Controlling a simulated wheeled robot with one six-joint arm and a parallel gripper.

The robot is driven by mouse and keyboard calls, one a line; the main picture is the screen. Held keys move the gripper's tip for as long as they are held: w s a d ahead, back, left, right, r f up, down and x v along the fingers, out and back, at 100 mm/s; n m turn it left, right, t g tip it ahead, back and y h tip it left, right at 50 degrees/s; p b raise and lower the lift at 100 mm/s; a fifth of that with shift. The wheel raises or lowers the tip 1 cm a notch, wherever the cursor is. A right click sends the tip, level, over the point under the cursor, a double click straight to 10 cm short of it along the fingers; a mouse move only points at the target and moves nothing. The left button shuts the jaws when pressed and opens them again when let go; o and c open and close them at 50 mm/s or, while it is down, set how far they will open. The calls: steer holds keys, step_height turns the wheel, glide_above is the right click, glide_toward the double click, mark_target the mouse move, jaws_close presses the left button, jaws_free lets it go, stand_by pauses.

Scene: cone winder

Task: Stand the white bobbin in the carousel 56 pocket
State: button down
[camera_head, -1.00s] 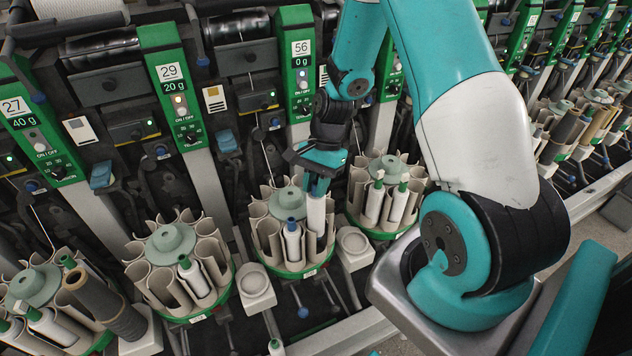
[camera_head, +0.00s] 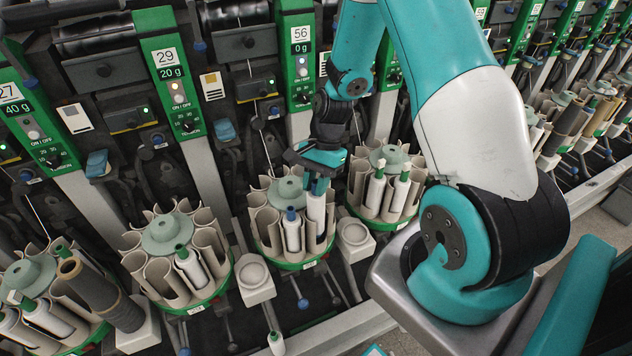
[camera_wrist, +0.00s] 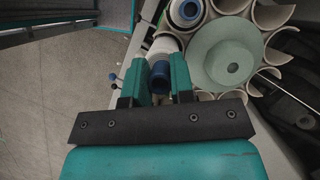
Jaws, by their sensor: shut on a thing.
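My gripper (camera_head: 318,187) is shut on the white bobbin (camera_head: 316,209) and holds it upright at the front right of the carousel under panel 56 (camera_head: 290,266). The bobbin's lower end is hidden, seemingly down among the pocket walls; I cannot tell whether it rests on the bottom. In the wrist view, my gripper (camera_wrist: 163,82) has the bobbin's blue top (camera_wrist: 160,74) between its fingers. Another white, blue-topped bobbin (camera_head: 292,232) stands in the pocket to the left. The carousel's round grey-green hub (camera_head: 285,190) is behind it, and right of the fingers in the wrist view.
Neighbouring carousels with green-topped bobbins stand left (camera_head: 195,308) and right (camera_head: 382,224). A pale block with a round cup (camera_head: 354,237) is close on the right of the carousel, another (camera_head: 255,277) on its left. Panel 56 (camera_head: 299,62) rises behind my wrist.

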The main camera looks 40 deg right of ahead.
mark_target(316, 201)
steer(key=shift+f+b, duration=1.1)
steer(key=shift+f, duration=0.9)
steer(key=shift+f+b, duration=0.6)
steer(key=shift+f, duration=0.4)
steer(key=c, duration=0.9)
jaws_free()
steer(key=b+v, duration=0.1)
steer(key=v, duration=1.6)
steer(key=shift+r, duration=0.2)
steer(key=shift+w+d, duration=0.1)
steer(key=shift+w, duration=0.05)
